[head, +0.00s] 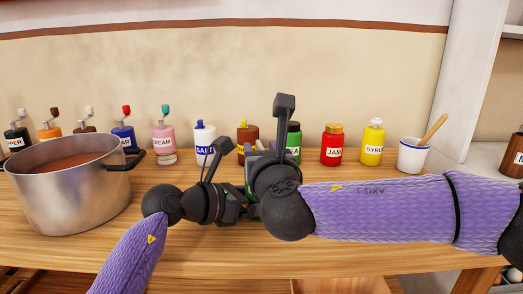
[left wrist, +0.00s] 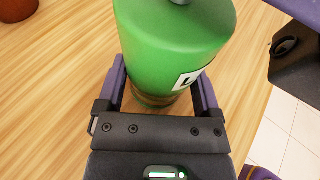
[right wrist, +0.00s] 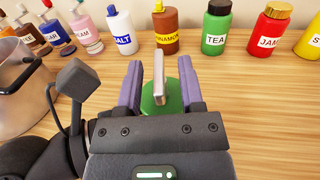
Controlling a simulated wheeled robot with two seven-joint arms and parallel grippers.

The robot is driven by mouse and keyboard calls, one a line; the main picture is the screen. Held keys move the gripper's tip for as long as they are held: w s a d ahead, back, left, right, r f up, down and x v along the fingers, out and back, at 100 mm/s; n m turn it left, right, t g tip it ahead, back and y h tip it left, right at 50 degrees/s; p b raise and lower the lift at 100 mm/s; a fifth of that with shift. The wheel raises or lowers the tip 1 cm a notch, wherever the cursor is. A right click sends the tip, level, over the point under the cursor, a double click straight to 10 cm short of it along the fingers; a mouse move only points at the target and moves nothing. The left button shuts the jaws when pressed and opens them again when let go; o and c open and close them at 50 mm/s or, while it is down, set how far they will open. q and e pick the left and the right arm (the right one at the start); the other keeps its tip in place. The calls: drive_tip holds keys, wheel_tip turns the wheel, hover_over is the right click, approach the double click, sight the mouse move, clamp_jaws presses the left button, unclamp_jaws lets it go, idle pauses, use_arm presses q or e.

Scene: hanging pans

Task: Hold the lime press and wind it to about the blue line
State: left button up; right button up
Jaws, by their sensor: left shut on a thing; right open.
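The lime press is a green cylinder (left wrist: 172,40) standing on the wooden table. My left gripper (left wrist: 162,85) is shut around its lower body, with one finger on each side. A black letter on a white label shows at its side. In the right wrist view, the press's green top (right wrist: 152,104) carries an upright pale grey crank piece (right wrist: 160,55). My right gripper (right wrist: 159,82) is open above the press, with its fingers on either side of that piece and gaps visible. In the head view my arms mostly hide the press. I cannot make out the blue line.
A large steel pot (head: 70,195) stands at the left. Several labelled bottles line the wall, including salt (head: 204,142), jam (head: 332,147) and syrup (head: 373,145). A white cup (head: 412,156) stands farther right. The table front right is clear.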

clamp_jaws()
drive_tip(key=shift+h, duration=0.3)
drive_tip(key=m+h, duration=0.1)
drive_tip(key=h, duration=0.1)
drive_tip(key=m+h, duration=0.1)
drive_tip(key=shift+a+m+h, duration=0.25)
drive_tip(key=shift+m+h, duration=0.05)
drive_tip(key=m+h, duration=0.2)
drive_tip(key=h, duration=0.1)
unclamp_jaws()
